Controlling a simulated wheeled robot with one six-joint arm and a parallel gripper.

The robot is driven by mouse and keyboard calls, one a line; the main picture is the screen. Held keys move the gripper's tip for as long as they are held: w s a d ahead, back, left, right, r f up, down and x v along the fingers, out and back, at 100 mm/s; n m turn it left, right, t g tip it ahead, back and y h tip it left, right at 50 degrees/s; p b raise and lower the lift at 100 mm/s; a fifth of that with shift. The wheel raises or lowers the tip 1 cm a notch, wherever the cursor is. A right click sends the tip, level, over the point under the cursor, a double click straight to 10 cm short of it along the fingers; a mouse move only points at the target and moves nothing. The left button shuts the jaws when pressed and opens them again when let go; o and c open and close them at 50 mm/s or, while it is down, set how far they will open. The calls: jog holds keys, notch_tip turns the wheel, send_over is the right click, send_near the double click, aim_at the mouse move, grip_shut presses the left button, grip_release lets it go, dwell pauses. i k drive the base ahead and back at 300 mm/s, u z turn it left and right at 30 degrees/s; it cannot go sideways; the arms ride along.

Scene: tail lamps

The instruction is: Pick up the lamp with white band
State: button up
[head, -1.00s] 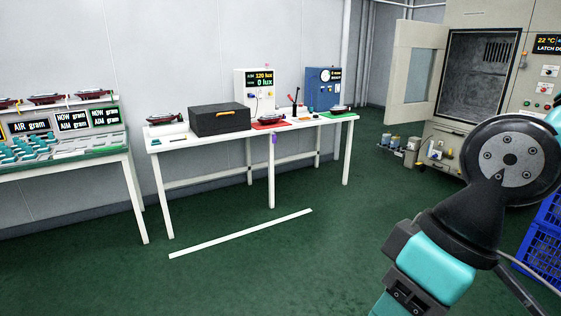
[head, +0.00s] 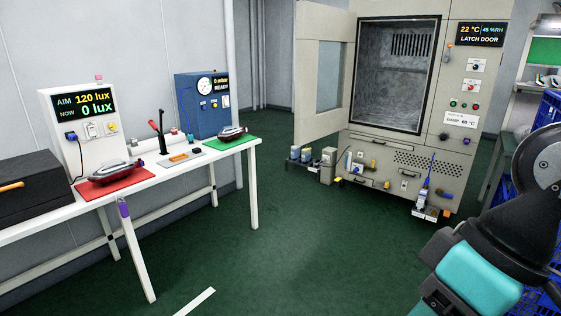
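One dark red tail lamp (head: 116,172) lies on a red mat (head: 88,192) on the white bench. A second dark red lamp (head: 232,133) lies on a green mat (head: 247,142) at the bench's right end. Both show a pale strip along the side, but I cannot tell which, if either, is the lamp with the white band. My arm is folded at the right edge of the head view, well away from both lamps. My gripper is out of the picture.
The white bench (head: 180,166) also carries a black case (head: 35,185), a lux meter box (head: 85,120) and a blue gauge box (head: 203,105). An open-doored chamber (head: 400,75) stands behind, with small items at its foot. Blue crates are at right. The green floor (head: 300,240) between is clear.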

aim_at(230, 132)
jog(key=i, duration=2.6)
jog(key=u, duration=0.65)
jog(key=i, duration=2.3)
jog(key=u, duration=0.5)
